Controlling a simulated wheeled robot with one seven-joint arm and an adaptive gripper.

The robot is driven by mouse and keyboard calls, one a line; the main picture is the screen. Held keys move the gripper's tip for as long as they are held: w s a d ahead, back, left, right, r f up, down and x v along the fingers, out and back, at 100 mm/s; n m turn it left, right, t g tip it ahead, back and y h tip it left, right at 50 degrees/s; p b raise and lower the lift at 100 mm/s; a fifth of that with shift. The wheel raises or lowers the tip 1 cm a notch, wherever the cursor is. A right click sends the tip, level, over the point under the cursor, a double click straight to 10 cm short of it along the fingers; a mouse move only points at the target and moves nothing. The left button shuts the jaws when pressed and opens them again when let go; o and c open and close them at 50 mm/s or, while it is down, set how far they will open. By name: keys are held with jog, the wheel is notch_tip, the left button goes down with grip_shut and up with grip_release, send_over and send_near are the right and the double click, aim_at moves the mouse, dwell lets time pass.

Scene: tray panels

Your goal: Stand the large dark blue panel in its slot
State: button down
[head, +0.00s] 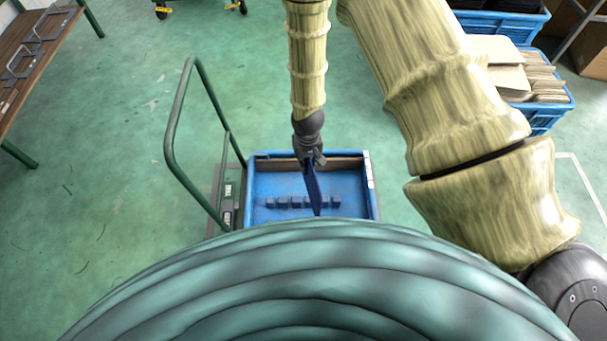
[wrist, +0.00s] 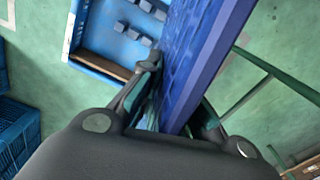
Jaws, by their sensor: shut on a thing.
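The large dark blue panel (head: 313,188) hangs on edge below my gripper (head: 309,158) in the head view. My gripper is shut on its upper end. In the wrist view the panel (wrist: 198,55) runs up and away between the two fingers of my gripper (wrist: 178,105). The blue tray (head: 374,192) lies below, with a row of small blue blocks (head: 296,201) across its floor and gaps between them. The panel overlaps the right part of this row in the head view. I cannot tell whether its lower edge touches the tray. My own body hides the tray's near side.
The tray sits on a cart with a dark green handle (head: 171,130) at left. Blue crates (head: 543,119) stand at the upper right, one holding cardboard. A brown bench (head: 30,50) is at the upper left. Green floor between them is mostly open.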

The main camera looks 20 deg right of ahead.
jog(key=w+f+m+b, duration=0.1)
jog(key=w+f+b, duration=0.3)
jog(key=f+b, duration=0.5)
jog(key=w+d+f+m+b, duration=0.1)
jog(key=w+f+b, duration=0.3)
jog(key=b, duration=1.2)
notch_tip(320, 180, down, 5)
jog(key=shift+d+r+m, duration=0.1)
jog(key=shift+d+m, duration=0.05)
jog(key=shift+m, duration=0.25)
jog(key=shift+w, duration=0.1)
jog(key=shift+f+b, duration=2.4)
jog(key=shift+f, duration=0.05)
jog(key=shift+p, duration=0.5)
jog(key=shift+f, duration=0.15)
notch_tip(320, 180, down, 7)
jog(key=b, duration=0.1)
jog(key=shift+r+b, duration=0.2)
jog(key=shift+b, duration=0.2)
jog(key=shift+f, duration=0.15)
jog(key=shift+f+b, duration=0.55)
jog(key=shift+f, duration=1.35)
